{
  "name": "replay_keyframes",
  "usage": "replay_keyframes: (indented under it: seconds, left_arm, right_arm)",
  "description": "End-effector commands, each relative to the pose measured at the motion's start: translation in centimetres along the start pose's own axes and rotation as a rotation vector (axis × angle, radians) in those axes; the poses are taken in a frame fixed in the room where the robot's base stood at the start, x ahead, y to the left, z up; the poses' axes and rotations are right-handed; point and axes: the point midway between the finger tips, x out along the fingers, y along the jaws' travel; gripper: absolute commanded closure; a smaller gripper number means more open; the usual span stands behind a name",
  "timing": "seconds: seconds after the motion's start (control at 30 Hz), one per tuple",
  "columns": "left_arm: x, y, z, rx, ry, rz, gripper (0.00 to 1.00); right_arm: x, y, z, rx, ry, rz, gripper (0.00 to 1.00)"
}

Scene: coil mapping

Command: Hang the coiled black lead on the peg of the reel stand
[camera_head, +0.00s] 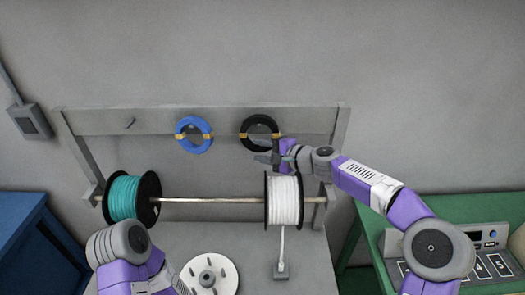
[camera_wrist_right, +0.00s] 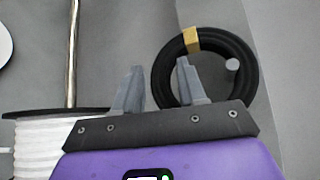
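The coiled black lead (camera_head: 262,120), a ring bound with yellow tape, is against the back board of the reel stand (camera_head: 95,122). In the right wrist view the black coil (camera_wrist_right: 243,75) has a round grey peg end (camera_wrist_right: 232,64) at its upper inner edge, so it appears to hang there. My right gripper (camera_head: 266,157) is just below and in front of the coil. In the wrist view its fingers (camera_wrist_right: 157,85) are apart, with the coil's lower side behind the gap; contact cannot be judged. My left arm shows at the lower left, its gripper out of sight.
A blue coil (camera_head: 182,122) hangs left of the black one, and a bare peg (camera_head: 130,122) is farther left. A teal reel (camera_head: 122,198) and a white reel (camera_head: 285,200) sit on the rod below. A white disc (camera_head: 225,268) lies on the bench.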

Motion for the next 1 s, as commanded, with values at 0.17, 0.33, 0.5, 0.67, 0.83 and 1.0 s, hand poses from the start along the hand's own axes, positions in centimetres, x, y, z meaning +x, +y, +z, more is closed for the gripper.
replay_keyframes:
  seconds: [0.17,0.33,0.5,0.67,0.83,1.0]
  left_arm:
    - [0.0,0.0,0.0,0.000,0.000,0.000,0.48]
    - [0.0,0.0,0.0,0.000,0.000,0.000,0.48]
    - [0.5,-0.2,0.0,0.000,0.000,0.000,0.48]
    - [1.3,-0.5,-0.1,0.000,0.000,0.000,0.48]
    - [1.9,-0.7,-0.1,0.000,0.000,0.000,0.48]
    - [2.2,-0.8,-0.1,0.000,0.000,0.000,0.48]
  right_arm:
    - [0.0,0.0,0.0,0.000,0.000,0.000,0.43]
    - [0.0,0.1,0.0,0.001,0.000,0.001,0.43]
    - [-1.1,0.1,-0.1,0.000,0.002,-0.001,0.43]
    - [-3.8,0.2,-0.3,-0.001,0.006,-0.001,0.43]
    - [-6.3,0.1,-0.2,-0.001,0.003,-0.001,0.43]
    - [-7.5,0.1,0.0,-0.001,0.001,0.000,0.43]
